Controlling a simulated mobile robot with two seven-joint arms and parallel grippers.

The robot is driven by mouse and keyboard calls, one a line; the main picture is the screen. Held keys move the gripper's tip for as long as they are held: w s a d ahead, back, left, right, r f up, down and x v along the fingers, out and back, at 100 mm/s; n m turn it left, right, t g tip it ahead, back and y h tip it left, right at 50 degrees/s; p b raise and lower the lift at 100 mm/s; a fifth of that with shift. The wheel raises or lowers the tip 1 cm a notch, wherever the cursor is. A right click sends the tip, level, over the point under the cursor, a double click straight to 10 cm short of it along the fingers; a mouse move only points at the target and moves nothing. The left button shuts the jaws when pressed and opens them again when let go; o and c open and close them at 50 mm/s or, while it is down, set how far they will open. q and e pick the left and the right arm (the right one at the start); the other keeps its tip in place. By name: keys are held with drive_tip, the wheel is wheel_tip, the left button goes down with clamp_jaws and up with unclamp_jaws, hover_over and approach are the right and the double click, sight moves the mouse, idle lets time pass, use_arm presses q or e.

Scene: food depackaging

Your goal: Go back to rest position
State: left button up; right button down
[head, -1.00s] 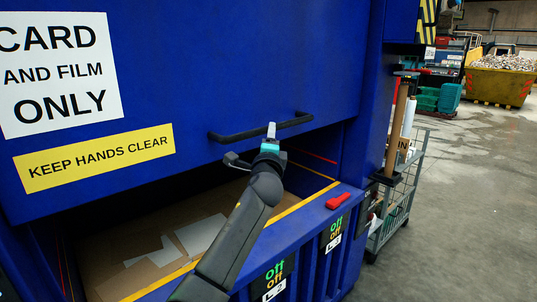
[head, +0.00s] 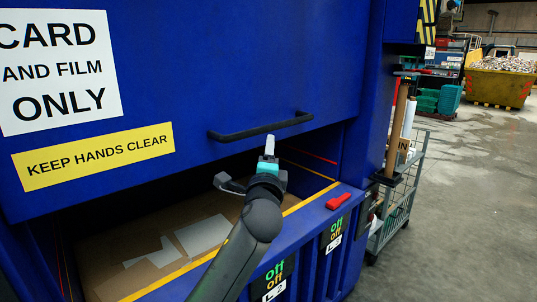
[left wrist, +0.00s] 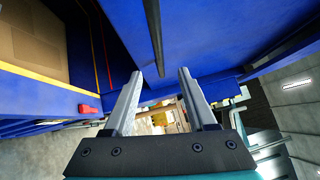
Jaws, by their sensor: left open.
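My left gripper (head: 269,146) is just below the black bar handle (head: 262,127) of the blue raised door (head: 250,60). In the left wrist view its two fingers (left wrist: 160,98) are spread apart with nothing between them. The handle also shows in that view (left wrist: 153,35), beyond the fingertips and clear of them. My right gripper is in neither view.
Below the door is an open bay with cardboard and white sheets (head: 203,235) inside. A red handle (head: 338,201) sits on the bay's front ledge. A wire trolley (head: 402,205) stands right of the machine. The floor further right is clear.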

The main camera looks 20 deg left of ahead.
use_arm(q)
wheel_tip(320, 180, down, 26)
drive_tip(key=d+n+g+h+b, duration=0.1)
drive_tip(key=d+g+h+b, duration=0.15)
drive_tip(key=g+b, duration=0.2)
drive_tip(key=s+d+f+n+g+h+b, duration=0.15)
drive_tip(key=s+f, duration=0.25)
drive_tip(key=f, duration=0.6)
drive_tip(key=s+f+n+g+b, duration=0.1)
drive_tip(key=s+f+b, duration=0.15)
drive_tip(key=f, duration=0.65)
drive_tip(key=s+f+n+g+h+b, duration=0.15)
drive_tip(key=s+f, duration=0.35)
drive_tip(key=f, duration=0.5)
drive_tip(key=s+d+f+n+g+h+b, duration=0.1)
drive_tip(key=s+d+f+n+g+b, duration=0.2)
drive_tip(key=s+f, duration=1.5)
drive_tip(key=s+f+n+g+b, duration=0.1)
drive_tip(key=s+f, duration=0.3)
drive_tip(key=s, duration=0.4)
drive_tip(key=s+f+n+g+b, duration=0.2)
drive_tip(key=s+f, duration=0.3)
drive_tip(key=s, duration=0.4)
drive_tip(key=s+d+f+n+g+b, duration=0.1)
drive_tip(key=s+f, duration=0.3)
drive_tip(key=s, duration=0.4)
drive_tip(key=shift+s+f+n+g+h+b, duration=0.2)
drive_tip(key=shift+f+n+g+h+b, duration=0.2)
drive_tip(key=shift+g+b, duration=0.35)
